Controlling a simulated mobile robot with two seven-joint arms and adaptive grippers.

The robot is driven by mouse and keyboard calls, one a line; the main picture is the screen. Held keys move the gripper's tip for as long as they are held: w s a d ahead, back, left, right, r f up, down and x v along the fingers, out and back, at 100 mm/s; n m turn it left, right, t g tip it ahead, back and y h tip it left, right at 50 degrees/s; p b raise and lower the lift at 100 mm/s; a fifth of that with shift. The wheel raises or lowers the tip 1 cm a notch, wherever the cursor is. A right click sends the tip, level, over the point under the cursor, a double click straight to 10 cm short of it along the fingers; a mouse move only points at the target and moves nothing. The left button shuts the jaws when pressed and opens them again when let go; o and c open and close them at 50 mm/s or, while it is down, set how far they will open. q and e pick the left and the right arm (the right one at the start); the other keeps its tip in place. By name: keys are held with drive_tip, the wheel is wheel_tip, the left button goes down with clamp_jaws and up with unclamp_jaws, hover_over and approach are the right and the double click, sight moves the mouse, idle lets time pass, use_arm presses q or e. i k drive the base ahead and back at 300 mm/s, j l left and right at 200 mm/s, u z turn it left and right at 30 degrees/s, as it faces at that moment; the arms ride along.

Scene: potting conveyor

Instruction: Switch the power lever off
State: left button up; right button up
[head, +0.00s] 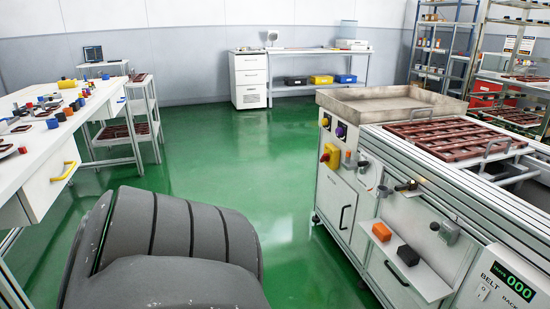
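The conveyor machine (335,205) stands at the right. On its end face is a yellow switch plate with a red handle (330,156), which looks like the power lever; its exact setting is too small to tell. A brass-coloured lever or valve (406,186) sits on the long side, and a grey lever-like fitting (447,231) is further along it. A display (513,283) on the near right reads 000. Neither of my grippers is in view.
A dark grey ribbed part of mine fills the lower left middle. An orange block (381,232) and a black block (408,255) lie on a side shelf of the machine. A cluttered white bench (40,160) stands at left. The green floor (225,160) between is clear.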

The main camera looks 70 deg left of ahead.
sight(325, 157)
drive_tip(key=j+u, duration=0.1)
drive_tip(key=u, duration=1.8)
drive_tip(key=i+j+z, duration=0.1)
drive_tip(key=i+j, duration=0.65)
drive_tip(key=i+j+z, duration=0.15)
drive_tip(key=i+j, duration=0.65)
drive_tip(key=i+j+z, duration=0.1)
drive_tip(key=i+j, duration=0.65)
drive_tip(key=j, duration=0.2)
